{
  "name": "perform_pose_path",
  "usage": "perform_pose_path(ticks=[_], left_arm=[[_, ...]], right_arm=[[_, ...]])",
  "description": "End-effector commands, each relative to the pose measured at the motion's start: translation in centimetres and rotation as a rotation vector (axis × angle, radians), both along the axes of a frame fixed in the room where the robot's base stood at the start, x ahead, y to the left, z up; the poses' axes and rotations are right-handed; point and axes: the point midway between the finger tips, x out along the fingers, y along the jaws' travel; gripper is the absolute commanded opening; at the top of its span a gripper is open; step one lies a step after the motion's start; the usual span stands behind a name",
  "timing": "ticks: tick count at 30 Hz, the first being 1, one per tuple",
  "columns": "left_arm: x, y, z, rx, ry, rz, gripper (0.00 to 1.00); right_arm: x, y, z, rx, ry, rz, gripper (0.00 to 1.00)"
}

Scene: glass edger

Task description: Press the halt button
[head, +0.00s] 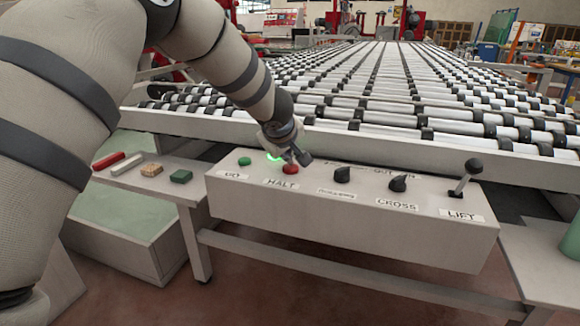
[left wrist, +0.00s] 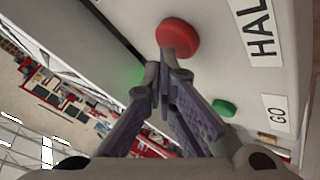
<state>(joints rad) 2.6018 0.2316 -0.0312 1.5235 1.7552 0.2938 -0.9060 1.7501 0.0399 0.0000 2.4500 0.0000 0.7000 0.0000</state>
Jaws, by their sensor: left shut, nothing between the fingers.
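The red halt button (head: 290,169) sits on the pale control box (head: 350,220), above a label reading HALT. In the left wrist view the red button (left wrist: 178,38) is large and round, just beyond my fingertips. My left gripper (head: 301,157) is shut and empty, with its tips right at the button. The fingertips (left wrist: 168,68) overlap the button's lower edge in the left wrist view; I cannot tell whether they touch it. The green GO button (head: 244,161) is to the left of the halt button and shows in the wrist view (left wrist: 224,108). My right gripper is not in view.
Black knobs (head: 342,174) and (head: 398,184) and the LIFT lever (head: 466,178) stand to the right on the box. A roller conveyor (head: 400,100) lies behind. A side shelf (head: 170,190) at left holds several small blocks.

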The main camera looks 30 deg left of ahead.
Motion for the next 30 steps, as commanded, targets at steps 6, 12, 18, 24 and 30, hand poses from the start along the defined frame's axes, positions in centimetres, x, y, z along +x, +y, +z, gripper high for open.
perform_pose_path(ticks=[6, 12, 18, 24, 30], left_arm=[[-0.01, 0.00, -0.01, 0.000, 0.000, 0.000, 0.00], [0.00, 0.01, -0.07, 0.000, 0.000, 0.000, 0.00], [-0.01, -0.01, -0.82, 0.001, -0.001, -0.001, 0.00], [-0.02, -0.02, -0.97, -0.001, 0.000, -0.001, 0.00], [-0.04, 0.01, -0.44, -0.002, -0.002, 0.002, 0.00]], right_arm=[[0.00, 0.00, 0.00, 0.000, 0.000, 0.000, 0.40], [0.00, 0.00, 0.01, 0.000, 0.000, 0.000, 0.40], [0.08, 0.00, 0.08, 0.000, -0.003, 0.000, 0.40], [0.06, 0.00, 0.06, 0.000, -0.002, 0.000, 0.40], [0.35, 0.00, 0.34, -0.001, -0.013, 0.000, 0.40]])
